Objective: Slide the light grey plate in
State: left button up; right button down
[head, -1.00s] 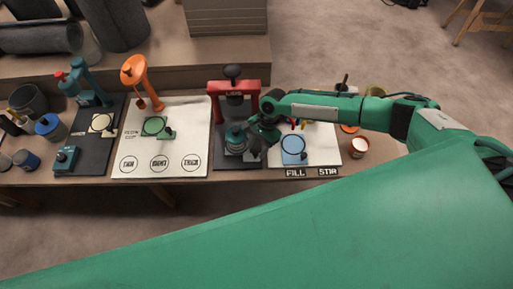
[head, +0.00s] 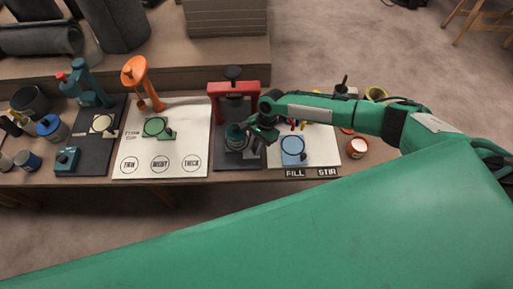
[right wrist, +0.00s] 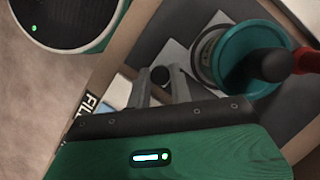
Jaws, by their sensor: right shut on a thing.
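The light grey plate (right wrist: 174,54) shows in the right wrist view as a pale flat piece with a dark knob (right wrist: 160,75). My right gripper (right wrist: 162,88) is shut on the plate at this knob. The plate's far part is hidden by a teal round pot (right wrist: 222,55) of the red press (head: 214,90). The plate is hard to make out there. My left gripper is not in view.
Right of the press is a white board (head: 319,159) with a blue plate (head: 292,150). Left is a white board (head: 140,178) with a green plate (head: 155,126) and an orange lamp-like stand (head: 135,72). A small red-and-white cup (head: 357,147) stands at the right.

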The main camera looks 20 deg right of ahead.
jog(key=shift+w+d+r+p, duration=0.15)
jog(key=shift+w+p, duration=0.2)
jog(key=shift+w, duration=0.6)
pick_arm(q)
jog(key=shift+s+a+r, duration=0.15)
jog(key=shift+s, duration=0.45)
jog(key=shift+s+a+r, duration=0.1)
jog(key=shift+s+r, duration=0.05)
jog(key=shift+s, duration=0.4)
pick_arm(e)
jog(key=shift+w+d, duration=0.15)
jog(key=shift+w, duration=0.1)
jog(key=c, duration=1.3)
grip_release()
pick_arm(q)
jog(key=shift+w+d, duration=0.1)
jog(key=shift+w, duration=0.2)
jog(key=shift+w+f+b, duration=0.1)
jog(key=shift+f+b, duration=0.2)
jog(key=shift+b, duration=0.05)
pick_arm(e)
jog(key=shift+v, duration=6.8)
jog(key=shift+o, duration=0.2)
jog(key=shift+d, duration=0.15)
